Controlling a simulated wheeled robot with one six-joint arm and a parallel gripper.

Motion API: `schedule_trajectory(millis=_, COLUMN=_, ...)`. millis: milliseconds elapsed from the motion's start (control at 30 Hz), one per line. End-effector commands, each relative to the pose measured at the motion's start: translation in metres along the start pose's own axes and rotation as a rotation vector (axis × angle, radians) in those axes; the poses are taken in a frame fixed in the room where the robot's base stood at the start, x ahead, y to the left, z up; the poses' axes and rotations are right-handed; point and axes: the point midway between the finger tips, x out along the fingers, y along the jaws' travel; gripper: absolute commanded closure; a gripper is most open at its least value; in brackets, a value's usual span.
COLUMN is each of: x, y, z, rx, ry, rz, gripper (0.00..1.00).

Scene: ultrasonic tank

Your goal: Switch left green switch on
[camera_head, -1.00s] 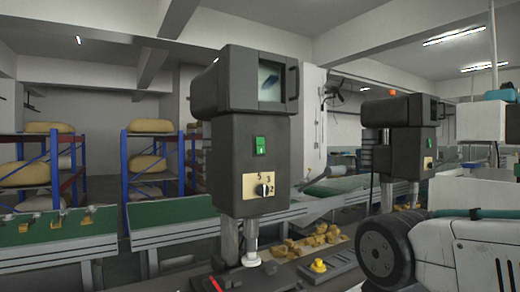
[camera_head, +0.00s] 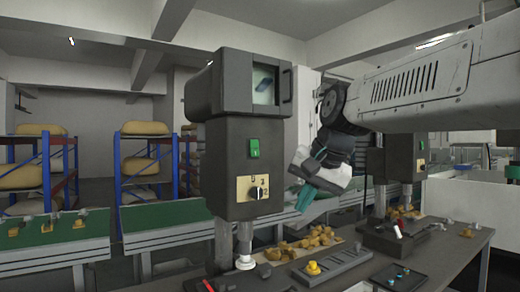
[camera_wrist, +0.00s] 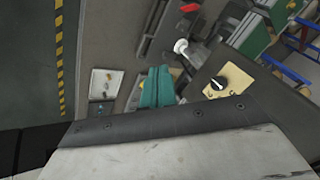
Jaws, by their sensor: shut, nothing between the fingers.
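The left green switch (camera_head: 254,147) is a small green rocker on the front of the near dark machine column (camera_head: 230,190), above the beige dial plate in the head view. Whether it is on or off is too small to tell. My gripper (camera_head: 303,204) has teal fingers pointing down and left, to the right of the column and apart from it. In the wrist view my gripper (camera_wrist: 155,88) shows its teal fingers shut, with nothing between them. The dial plate (camera_wrist: 228,84) with its black knob is to their right; the green switch is not visible there.
A second dark machine (camera_head: 405,150) stands at the right. Green conveyors (camera_head: 165,213) run behind. Open air lies between my gripper and the column.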

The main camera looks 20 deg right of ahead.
Motion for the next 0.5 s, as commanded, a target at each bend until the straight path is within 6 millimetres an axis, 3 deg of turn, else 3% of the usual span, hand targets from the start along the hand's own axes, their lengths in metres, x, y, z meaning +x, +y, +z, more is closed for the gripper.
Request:
schedule_trajectory(millis=33, x=-0.015, y=-0.021, z=-0.030, rx=0.095, ry=0.046, rz=-0.054, gripper=1.00)
schedule_trajectory(millis=100, x=-0.038, y=-0.049, z=-0.064, rx=0.235, ry=0.101, rz=-0.141, gripper=1.00)
schedule_trajectory(millis=200, x=-0.073, y=-0.083, z=-0.098, rx=0.416, ry=0.152, rz=-0.268, gripper=1.00)
schedule_trajectory(millis=333, x=-0.104, y=-0.106, z=-0.110, rx=0.568, ry=0.169, rz=-0.374, gripper=1.00)
schedule_trajectory(millis=500, x=-0.104, y=-0.107, z=-0.112, rx=0.655, ry=0.158, rz=-0.396, gripper=1.00)
